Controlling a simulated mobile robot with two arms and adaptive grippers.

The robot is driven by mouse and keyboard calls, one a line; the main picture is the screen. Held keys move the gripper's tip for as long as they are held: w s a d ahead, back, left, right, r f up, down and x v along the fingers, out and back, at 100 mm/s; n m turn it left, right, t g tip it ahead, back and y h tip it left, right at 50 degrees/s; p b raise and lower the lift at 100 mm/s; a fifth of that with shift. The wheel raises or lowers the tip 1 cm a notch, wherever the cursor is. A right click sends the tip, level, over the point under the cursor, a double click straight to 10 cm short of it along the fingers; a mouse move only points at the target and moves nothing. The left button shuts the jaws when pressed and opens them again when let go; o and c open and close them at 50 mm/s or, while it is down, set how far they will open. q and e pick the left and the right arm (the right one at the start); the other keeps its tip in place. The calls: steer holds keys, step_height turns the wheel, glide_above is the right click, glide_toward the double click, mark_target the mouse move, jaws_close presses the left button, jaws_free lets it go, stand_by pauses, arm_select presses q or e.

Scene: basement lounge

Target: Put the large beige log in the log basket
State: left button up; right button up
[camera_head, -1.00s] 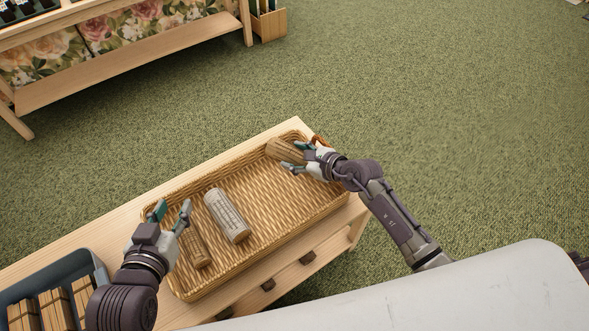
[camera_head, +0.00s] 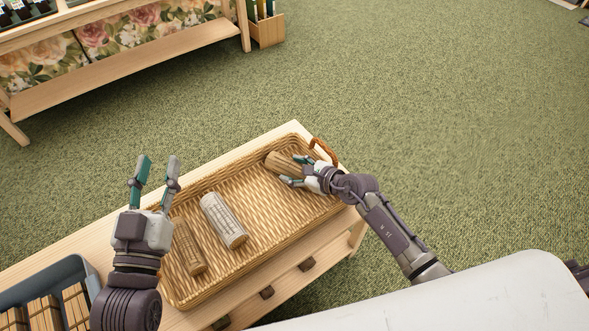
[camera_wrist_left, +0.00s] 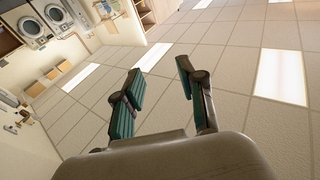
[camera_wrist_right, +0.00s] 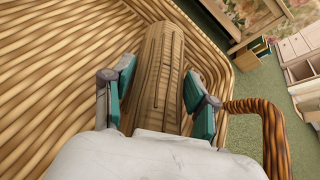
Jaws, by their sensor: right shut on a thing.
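The log basket (camera_head: 257,220) is a shallow wicker tray on a wooden bench. The beige log (camera_head: 283,162) is at the basket's far right corner, within its walls. My right gripper (camera_head: 297,171) is shut on it; in the right wrist view the log (camera_wrist_right: 157,75) lies between the fingers. I cannot tell whether it touches the basket floor. A pale greyish log (camera_head: 223,220) and a slimmer brown log (camera_head: 188,250) lie in the basket's left part. My left gripper (camera_head: 158,162) is open and empty above the basket's left end.
A blue-grey bin (camera_head: 88,268) with several wood bundles stands on the bench at left. The basket's brown handle (camera_head: 323,150) is beside my right gripper. A wooden shelf (camera_head: 130,75) stands across the green carpet (camera_head: 430,120), which is clear.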

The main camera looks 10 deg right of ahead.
steer(key=o, duration=1.4)
steer(key=shift+c, duration=0.2)
